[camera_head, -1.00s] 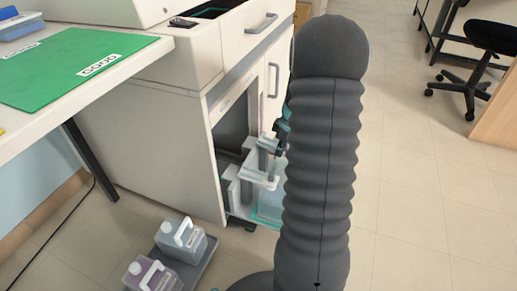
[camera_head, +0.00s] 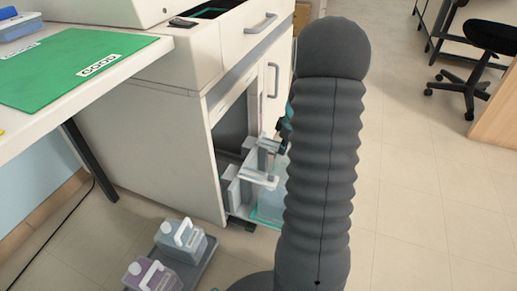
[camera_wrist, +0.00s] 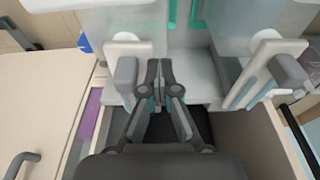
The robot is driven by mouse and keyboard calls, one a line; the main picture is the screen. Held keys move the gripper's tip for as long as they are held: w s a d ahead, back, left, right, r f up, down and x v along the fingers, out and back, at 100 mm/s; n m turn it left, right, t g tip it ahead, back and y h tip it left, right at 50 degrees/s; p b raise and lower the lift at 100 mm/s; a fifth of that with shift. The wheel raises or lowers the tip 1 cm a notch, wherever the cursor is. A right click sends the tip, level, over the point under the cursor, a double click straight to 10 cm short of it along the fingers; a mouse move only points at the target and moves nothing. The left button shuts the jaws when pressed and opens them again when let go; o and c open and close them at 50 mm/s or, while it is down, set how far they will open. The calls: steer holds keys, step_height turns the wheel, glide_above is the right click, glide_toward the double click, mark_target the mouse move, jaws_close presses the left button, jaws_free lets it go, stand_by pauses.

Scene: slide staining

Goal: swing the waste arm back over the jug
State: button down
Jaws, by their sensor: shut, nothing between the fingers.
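The waste arm (camera_head: 258,178), a pale bar with a rounded end, sticks out of the low opening of the white cabinet in the head view. A translucent jug (camera_head: 268,207) with a teal tint stands below and behind it, partly hidden by my arm. My gripper (camera_wrist: 159,72) is shut and empty in the wrist view. It sits between a left white fitting with a grey end (camera_wrist: 127,68) and a right one (camera_wrist: 288,68). I cannot tell which fitting is the waste arm. My gripper is mostly hidden behind my arm in the head view.
A tray (camera_head: 205,255) with two handled jugs stands on the floor in front of the cabinet (camera_head: 165,135). A table with a green mat (camera_head: 75,65) is at left. An office chair (camera_head: 475,70) stands at far right.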

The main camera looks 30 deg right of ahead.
steer(key=shift+s+a+f, duration=0.1)
steer(key=shift+s+f, duration=0.15)
steer(key=shift+f, duration=0.15)
steer(key=shift+w+r+p, duration=0.2)
steer(key=shift+r+p, duration=0.9)
steer(key=shift+r, duration=0.9)
steer(key=v, duration=0.1)
steer(key=p+v, duration=0.1)
steer(key=v, duration=0.1)
steer(key=p+v, duration=0.1)
steer(key=shift+w+a+r, duration=0.2)
steer(key=shift+w+r, duration=0.1)
steer(key=shift+w, duration=0.1)
